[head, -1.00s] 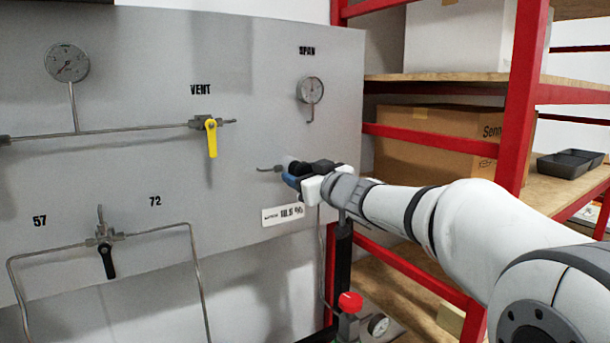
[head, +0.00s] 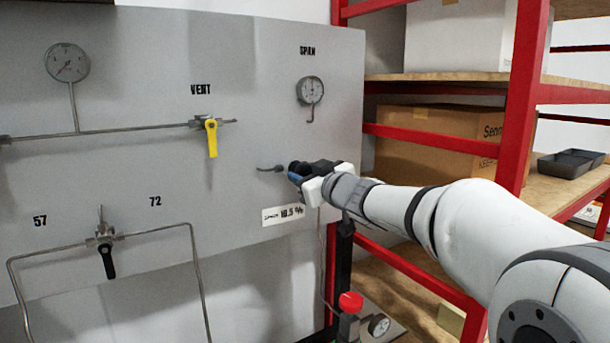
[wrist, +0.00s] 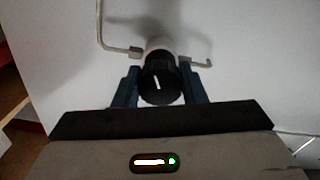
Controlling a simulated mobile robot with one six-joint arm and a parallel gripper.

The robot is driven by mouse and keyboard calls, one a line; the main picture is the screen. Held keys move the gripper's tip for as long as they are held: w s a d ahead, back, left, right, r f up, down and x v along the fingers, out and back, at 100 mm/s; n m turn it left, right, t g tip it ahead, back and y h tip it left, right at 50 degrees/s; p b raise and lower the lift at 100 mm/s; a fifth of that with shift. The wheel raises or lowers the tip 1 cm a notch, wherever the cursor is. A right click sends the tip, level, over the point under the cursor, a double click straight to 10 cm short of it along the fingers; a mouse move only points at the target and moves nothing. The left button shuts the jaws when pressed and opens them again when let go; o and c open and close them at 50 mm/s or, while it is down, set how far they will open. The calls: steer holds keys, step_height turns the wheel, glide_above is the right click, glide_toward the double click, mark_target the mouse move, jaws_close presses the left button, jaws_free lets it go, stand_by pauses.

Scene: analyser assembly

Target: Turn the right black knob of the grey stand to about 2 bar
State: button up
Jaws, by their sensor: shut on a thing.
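The right black knob (wrist: 160,80) shows in the wrist view between the two blue fingers of my gripper (wrist: 160,90), with a white mark on its face. My gripper is shut on the knob, one finger on each side. In the head view my gripper (head: 294,173) is at the right part of the grey stand (head: 130,180), below the SPAN label, and largely hides the knob. The SPAN gauge (head: 311,90) hangs above it; its reading is too small to tell.
A yellow VENT handle (head: 211,138) and a black valve handle (head: 107,261) are to the left on the stand. A red shelf rack (head: 520,100) with a cardboard box (head: 440,140) stands to the right. A red-capped fitting (head: 350,302) is below my arm.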

steer(key=o, duration=1)
steer(key=v, duration=0.7)
steer(key=shift+s+d, duration=0.2)
steer(key=shift+s, duration=0.15)
